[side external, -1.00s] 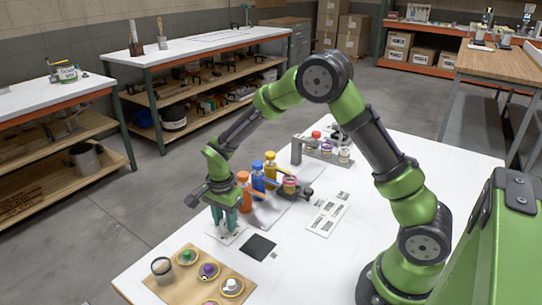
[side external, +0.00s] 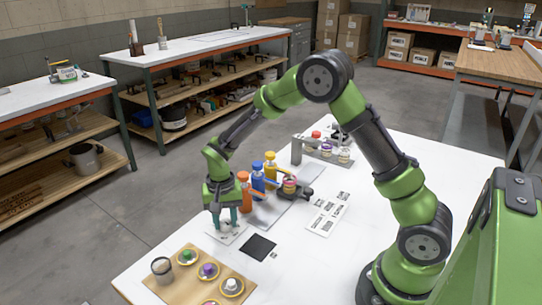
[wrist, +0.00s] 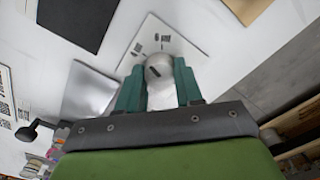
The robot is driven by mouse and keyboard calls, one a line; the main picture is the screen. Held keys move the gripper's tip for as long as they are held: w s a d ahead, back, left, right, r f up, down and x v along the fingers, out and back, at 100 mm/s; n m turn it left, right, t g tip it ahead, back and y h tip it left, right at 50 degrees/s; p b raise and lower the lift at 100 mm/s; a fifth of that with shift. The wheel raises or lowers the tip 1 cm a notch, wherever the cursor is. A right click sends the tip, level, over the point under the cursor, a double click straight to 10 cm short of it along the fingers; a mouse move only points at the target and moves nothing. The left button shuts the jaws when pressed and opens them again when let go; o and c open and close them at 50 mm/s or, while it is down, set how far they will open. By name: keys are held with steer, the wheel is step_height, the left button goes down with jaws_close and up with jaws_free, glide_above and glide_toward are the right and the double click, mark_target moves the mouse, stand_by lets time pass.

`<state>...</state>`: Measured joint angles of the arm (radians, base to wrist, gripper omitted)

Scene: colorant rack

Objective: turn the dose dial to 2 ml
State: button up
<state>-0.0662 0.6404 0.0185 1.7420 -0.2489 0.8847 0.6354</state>
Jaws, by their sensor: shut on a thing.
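The dose dial (wrist: 158,74) is a round silver knob with a dark mark on its top, seen in the wrist view between my fingertips. It sits on a white plate (wrist: 172,38) with small dark printed marks on its far part; the marks are too small to read. The plate also shows in the side view (side external: 227,238) near the table's left edge. My gripper (wrist: 156,76) points down and is shut on the dial, with one green finger on each side. In the side view my gripper (side external: 225,225) stands over the plate and mostly hides the dial.
Orange (side external: 243,190), blue (side external: 258,178) and yellow (side external: 271,167) bottles stand close behind my gripper. A black square (side external: 259,247) lies to the right of the plate. A wooden board (side external: 190,270) with several small pots is at the front. The table's left edge is near.

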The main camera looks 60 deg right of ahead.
mark_target(225, 222)
steer(key=n, duration=0.4)
steer(key=shift+n, duration=0.3)
steer(key=n, duration=0.3)
steer(key=shift+n, duration=0.3)
steer(key=n, duration=0.3)
steer(key=shift+n, duration=2.1)
steer(key=o, duration=1)
steer(key=shift+o, duration=0.2)
step_height(225, 222, up, 17)
